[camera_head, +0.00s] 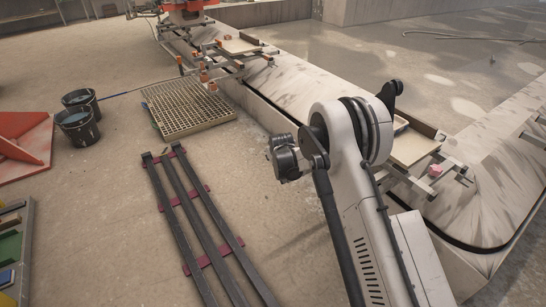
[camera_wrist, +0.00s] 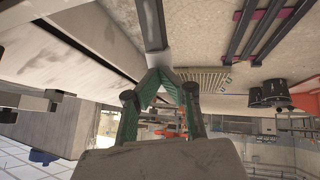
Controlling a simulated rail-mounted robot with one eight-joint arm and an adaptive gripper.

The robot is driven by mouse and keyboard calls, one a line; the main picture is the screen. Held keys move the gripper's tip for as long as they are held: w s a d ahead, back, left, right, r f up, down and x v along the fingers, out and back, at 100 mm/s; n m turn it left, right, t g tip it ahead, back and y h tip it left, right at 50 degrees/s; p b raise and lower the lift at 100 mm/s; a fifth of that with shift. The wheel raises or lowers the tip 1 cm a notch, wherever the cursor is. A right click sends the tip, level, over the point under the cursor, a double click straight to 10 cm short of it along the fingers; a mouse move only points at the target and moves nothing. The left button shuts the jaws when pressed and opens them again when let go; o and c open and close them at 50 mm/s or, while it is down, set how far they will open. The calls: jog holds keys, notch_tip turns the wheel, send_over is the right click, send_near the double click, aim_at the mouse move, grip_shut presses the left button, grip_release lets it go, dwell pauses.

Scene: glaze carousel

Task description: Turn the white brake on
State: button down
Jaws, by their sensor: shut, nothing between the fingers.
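I cannot make out a white brake in either view. My gripper (camera_wrist: 162,74) shows in the wrist view, its two green-lined fingers meeting at the tips with nothing between them. A grey bar (camera_wrist: 151,25) shows beyond the fingertips; I cannot tell if they touch it. In the head view my white arm stands in front of the carousel (camera_head: 320,88) and hides part of it. My gripper cannot be clearly made out there.
Dark rails (camera_head: 205,215) on magenta crosspieces lie on the floor, with a grating (camera_head: 188,106) behind them. Two dark buckets (camera_head: 78,128) stand at the left. A carrier with a pale board (camera_head: 412,148) sits right of my arm. Open floor lies between rails and carousel.

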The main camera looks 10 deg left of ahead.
jog(key=s+d+r+m+h+p, duration=0.1)
jog(key=s+d+r, duration=0.7)
jog(key=r, duration=0.4)
jog(key=s+d+r+m+p, duration=0.2)
jog(key=s+d+r, duration=0.65)
jog(key=r, duration=0.35)
jog(key=s+d+r+m+h+p, duration=0.1)
jog(key=s+d+r, duration=0.7)
jog(key=r, duration=0.5)
jog(key=s+d+m, duration=0.1)
jog(key=s+d, duration=0.4)
jog(key=s, duration=0.4)
jog(key=s+d+m+h, duration=0.15)
jog(key=s+d, duration=0.25)
jog(key=s, duration=0.6)
jog(key=s+d+m+y, duration=0.1)
jog(key=s+d, duration=0.4)
jog(key=s, duration=0.4)
notch_tip(320, 180, up, 13)
jog(key=p, duration=1.2)
jog(key=shift+p, duration=0.3)
